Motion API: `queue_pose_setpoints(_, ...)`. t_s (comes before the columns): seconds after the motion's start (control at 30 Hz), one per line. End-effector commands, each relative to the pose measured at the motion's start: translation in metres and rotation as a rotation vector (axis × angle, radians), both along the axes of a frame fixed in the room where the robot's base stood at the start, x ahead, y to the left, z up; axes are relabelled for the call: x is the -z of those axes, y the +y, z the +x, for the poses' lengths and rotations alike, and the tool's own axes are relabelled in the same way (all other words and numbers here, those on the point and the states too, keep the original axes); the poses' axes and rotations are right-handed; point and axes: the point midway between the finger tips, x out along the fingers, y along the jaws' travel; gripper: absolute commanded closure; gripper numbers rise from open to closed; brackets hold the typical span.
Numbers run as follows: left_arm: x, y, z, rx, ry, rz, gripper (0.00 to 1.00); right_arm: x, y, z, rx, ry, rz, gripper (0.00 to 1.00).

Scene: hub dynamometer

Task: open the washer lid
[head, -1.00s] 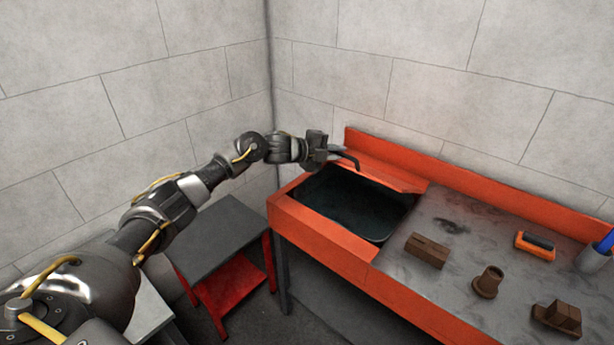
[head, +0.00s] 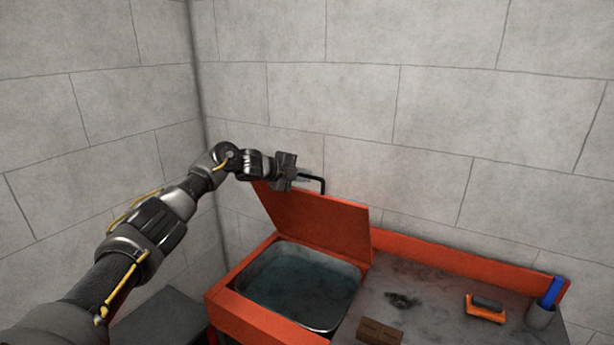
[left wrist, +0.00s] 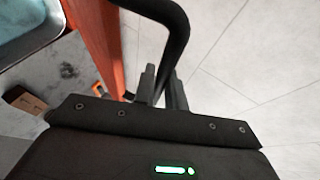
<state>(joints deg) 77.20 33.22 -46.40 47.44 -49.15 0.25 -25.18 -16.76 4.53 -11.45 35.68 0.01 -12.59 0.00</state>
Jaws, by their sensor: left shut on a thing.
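The washer lid (head: 318,222) is an orange panel standing steeply raised at the back of the washer basin (head: 300,287). The basin is uncovered and shows dark bluish liquid or lining. My left gripper (head: 297,177) is above the lid's upper edge, shut on the black bent lid handle (head: 322,183). In the left wrist view, the handle (left wrist: 176,35) curves over the fingers (left wrist: 163,90), and the lid (left wrist: 100,45) shows edge-on beside it. The fingertips are partly hidden by the handle. My right gripper is not in view.
The orange-rimmed bench (head: 430,300) continues right of the basin. On it are a brown block (head: 379,332), an orange brush (head: 486,307) and a grey cup (head: 540,317) with a blue item. A dark side table (head: 160,322) is at lower left. Block walls stand close behind.

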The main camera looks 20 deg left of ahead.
Motion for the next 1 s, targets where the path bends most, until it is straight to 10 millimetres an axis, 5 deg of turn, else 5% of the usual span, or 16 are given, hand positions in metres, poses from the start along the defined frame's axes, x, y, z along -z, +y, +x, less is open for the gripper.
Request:
queue_pose_setpoints(0.4,-0.002,-0.008,0.007,0.003,0.004,0.002,1.00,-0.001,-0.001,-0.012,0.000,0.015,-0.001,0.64)
queue_pose_setpoints(0.43,-0.002,-0.009,0.007,0.003,0.004,0.002,0.85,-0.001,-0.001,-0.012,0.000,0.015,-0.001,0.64)
queue_pose_setpoints(0.57,-0.002,-0.010,0.007,0.005,0.005,0.002,0.68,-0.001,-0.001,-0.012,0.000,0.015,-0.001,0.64)
queue_pose_setpoints(1.0,-0.003,-0.003,-0.001,0.006,0.005,0.001,0.66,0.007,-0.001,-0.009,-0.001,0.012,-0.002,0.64)
